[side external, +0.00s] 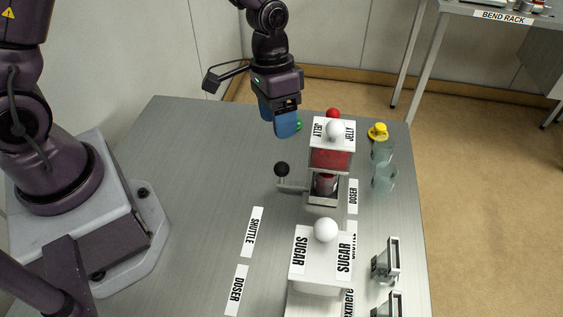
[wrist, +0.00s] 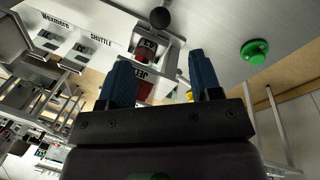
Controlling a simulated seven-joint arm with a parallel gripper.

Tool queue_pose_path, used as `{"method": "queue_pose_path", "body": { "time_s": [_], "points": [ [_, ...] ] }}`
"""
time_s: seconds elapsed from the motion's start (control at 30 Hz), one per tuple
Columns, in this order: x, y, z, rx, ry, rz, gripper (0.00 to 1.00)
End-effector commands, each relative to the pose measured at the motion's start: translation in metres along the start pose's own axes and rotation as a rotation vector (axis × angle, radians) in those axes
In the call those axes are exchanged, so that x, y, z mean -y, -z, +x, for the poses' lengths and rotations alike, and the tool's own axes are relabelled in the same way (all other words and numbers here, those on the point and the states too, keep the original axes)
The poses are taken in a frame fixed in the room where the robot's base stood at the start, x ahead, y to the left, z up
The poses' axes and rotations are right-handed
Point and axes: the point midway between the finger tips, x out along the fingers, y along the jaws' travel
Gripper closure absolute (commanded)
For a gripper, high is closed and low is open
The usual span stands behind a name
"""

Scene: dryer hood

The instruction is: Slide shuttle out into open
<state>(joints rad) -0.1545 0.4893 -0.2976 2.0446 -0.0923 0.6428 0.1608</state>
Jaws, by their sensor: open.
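The shuttle appears to be the small grey slide with a black ball knob (side external: 283,170), sticking out to the left under the jelly hopper (side external: 332,155). The knob also shows at the top of the wrist view (wrist: 160,18). My gripper (side external: 286,128) is above the table, behind and up from the knob, with blue fingers pointing down. In the wrist view, its two fingers (wrist: 158,72) are apart with nothing held between them. The knob is clear of the fingers.
The sugar hopper (side external: 320,265) with a white ball stands in front. A SHUTTLE label (side external: 252,231) and DOSER label (side external: 236,290) lie left. A green button (wrist: 256,51) is near my gripper.

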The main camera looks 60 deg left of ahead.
Motion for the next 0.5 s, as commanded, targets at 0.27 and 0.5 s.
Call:
{"method": "queue_pose_path", "body": {
  "time_s": [0.27,0.5],
  "points": [
    [0.000,-0.002,0.060,0.008,-0.001,-0.001,0.42],
    [0.000,-0.002,0.096,0.005,0.001,-0.001,0.42]
  ]
}}
